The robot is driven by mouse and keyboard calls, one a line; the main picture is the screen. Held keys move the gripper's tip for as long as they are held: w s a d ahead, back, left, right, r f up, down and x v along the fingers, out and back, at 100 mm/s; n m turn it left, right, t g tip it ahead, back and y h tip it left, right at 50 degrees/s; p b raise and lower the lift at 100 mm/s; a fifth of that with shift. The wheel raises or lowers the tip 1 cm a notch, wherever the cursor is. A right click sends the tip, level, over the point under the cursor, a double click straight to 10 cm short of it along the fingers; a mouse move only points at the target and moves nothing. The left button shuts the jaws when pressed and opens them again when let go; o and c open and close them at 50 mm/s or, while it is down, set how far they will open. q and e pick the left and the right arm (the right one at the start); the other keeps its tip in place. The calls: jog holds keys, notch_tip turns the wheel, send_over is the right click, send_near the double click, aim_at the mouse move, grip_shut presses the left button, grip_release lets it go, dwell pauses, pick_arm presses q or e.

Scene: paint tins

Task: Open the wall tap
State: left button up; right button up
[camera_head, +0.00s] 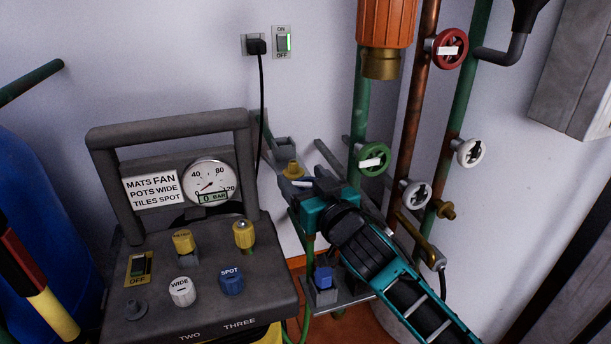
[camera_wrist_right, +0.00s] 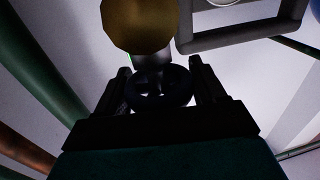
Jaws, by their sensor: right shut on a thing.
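The wall tap has a brass part (camera_head: 292,170) that stands out from the wall behind the machine, just past my right gripper (camera_head: 304,185). My right arm reaches up to it from the lower right. In the right wrist view, a dark round spoked handwheel (camera_wrist_right: 160,88) sits between the two fingers of my right gripper (camera_wrist_right: 160,82), which are shut on it. The brass part (camera_wrist_right: 140,22) shows just beyond, large and close. In the head view the gripper hides most of the handwheel. My left gripper is not in view.
A pressure machine (camera_head: 195,295) with a gauge (camera_head: 210,180) reading near 0 and several knobs stands left. A green handwheel (camera_head: 374,159), red handwheel (camera_head: 449,48) and two white handwheels (camera_head: 416,193) are on pipes to the right. A black cable (camera_head: 262,110) hangs from a wall plug.

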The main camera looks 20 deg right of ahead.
jog(key=shift+r+n+g+y+p, duration=0.3)
jog(key=shift+n+y+p, duration=0.4)
jog(key=shift+y+p, duration=0.35)
jog(key=shift+n+y+p, duration=0.4)
jog(key=shift+y+p, duration=0.15)
jog(key=shift+p, duration=0.05)
jog(key=shift+n+g+y+p, duration=0.3)
jog(key=shift+g+y+p, duration=0.1)
jog(key=shift+y, duration=0.1)
jog(key=shift+a+f+n+g+y+p, duration=0.15)
jog(key=shift+n+g+y+p, duration=0.55)
jog(key=shift+y, duration=0.4)
jog(key=shift+s+a+f+n+y+p, duration=0.1)
jog(key=shift+n+y+p, duration=0.2)
jog(key=shift+n+y, duration=0.2)
jog(key=shift+g, duration=0.3)
jog(key=o, duration=1)
jog(key=shift+c, duration=0.2)
